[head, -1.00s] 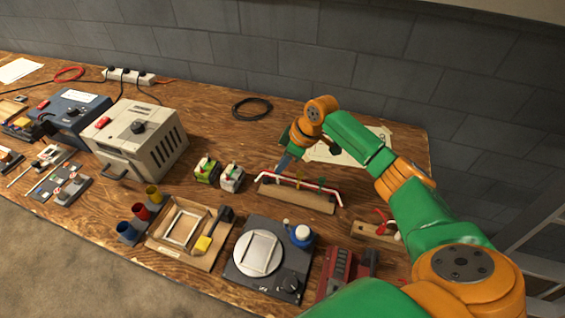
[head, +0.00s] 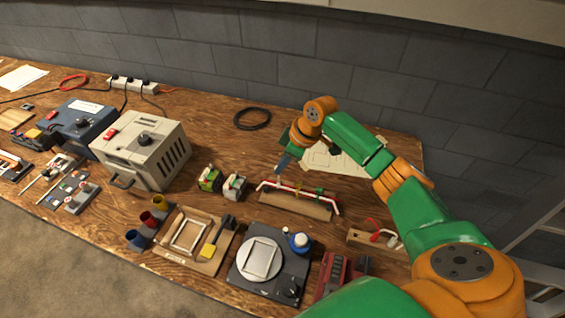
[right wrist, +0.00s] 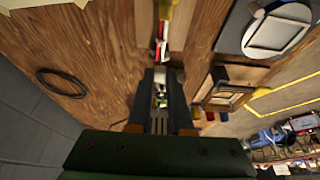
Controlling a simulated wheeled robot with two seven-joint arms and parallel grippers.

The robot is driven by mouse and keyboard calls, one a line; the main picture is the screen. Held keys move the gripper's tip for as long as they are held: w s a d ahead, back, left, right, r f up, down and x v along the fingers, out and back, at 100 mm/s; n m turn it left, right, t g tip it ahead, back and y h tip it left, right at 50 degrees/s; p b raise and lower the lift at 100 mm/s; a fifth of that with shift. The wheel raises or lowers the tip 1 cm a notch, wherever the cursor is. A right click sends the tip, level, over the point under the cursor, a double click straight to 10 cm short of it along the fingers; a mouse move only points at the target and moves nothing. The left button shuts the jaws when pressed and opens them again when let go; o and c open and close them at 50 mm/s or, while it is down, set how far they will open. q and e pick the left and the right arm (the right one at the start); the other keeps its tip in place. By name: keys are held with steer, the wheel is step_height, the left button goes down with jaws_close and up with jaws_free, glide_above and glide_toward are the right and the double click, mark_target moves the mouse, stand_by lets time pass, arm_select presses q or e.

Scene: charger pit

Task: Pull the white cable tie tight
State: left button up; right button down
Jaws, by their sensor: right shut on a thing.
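A bundle of red and white cables (head: 300,190) lies along a wooden block (head: 295,206) near the right end of the bench, with a green band (head: 319,190) around it right of the middle. My right gripper (head: 283,164) is above the bundle's left part, pointing down. In the right wrist view its jaws (right wrist: 160,80) are close together with a small white piece, apparently the white cable tie (right wrist: 160,72), between them. The bundle (right wrist: 161,40) runs out beyond the fingertips. The tie's loop is too small to make out. My left gripper is not in view.
A dark turntable device (head: 268,262) and a wooden frame tray (head: 190,240) lie in front.

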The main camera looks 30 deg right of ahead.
steer(key=c, duration=0.8)
jaws_free()
steer(key=v, duration=0.7)
steer(key=shift+b, duration=0.3)
